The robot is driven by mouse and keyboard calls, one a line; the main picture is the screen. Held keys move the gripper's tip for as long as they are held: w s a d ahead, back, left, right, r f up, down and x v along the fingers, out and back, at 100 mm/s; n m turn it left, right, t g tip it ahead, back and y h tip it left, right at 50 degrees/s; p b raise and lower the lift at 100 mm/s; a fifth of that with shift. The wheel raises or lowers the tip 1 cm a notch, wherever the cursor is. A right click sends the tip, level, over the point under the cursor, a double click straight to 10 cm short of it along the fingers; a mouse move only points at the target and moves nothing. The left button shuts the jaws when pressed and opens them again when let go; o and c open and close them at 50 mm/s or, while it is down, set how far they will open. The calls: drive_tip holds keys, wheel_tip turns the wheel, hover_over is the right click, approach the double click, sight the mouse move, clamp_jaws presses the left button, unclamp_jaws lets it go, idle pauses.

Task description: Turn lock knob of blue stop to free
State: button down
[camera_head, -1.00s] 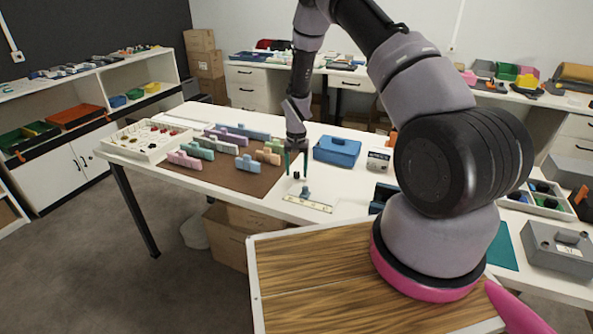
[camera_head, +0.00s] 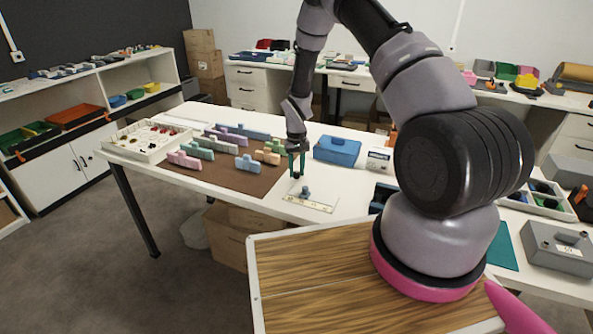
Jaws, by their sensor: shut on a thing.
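The blue stop (camera_head: 306,191) is a small blue block on a pale plate with a yellowish scale strip (camera_head: 309,206), near the front edge of the long white table. My gripper (camera_head: 298,175) has green fingers pointing down just behind and left of the blue stop. The fingers are shut on a small dark piece between their tips, which looks like the lock knob. The knob is too small and too covered by the fingers to tell which way it is turned.
Left of my gripper, several coloured blocks stand on a brown mat (camera_head: 262,184). A white tray (camera_head: 152,157) of small parts is at the far left. A blue box (camera_head: 337,150) and a small grey-white device (camera_head: 379,160) stand behind and right.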

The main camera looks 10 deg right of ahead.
sight(297, 172)
drive_tip(key=n, duration=0.7)
drive_tip(key=shift+d, duration=0.1)
drive_tip(key=n, duration=0.6)
drive_tip(key=shift+n, duration=0.4)
drive_tip(key=c, duration=0.6)
unclamp_jaws()
wheel_tip(297, 172, up, 11)
drive_tip(key=shift+f, duration=0.1)
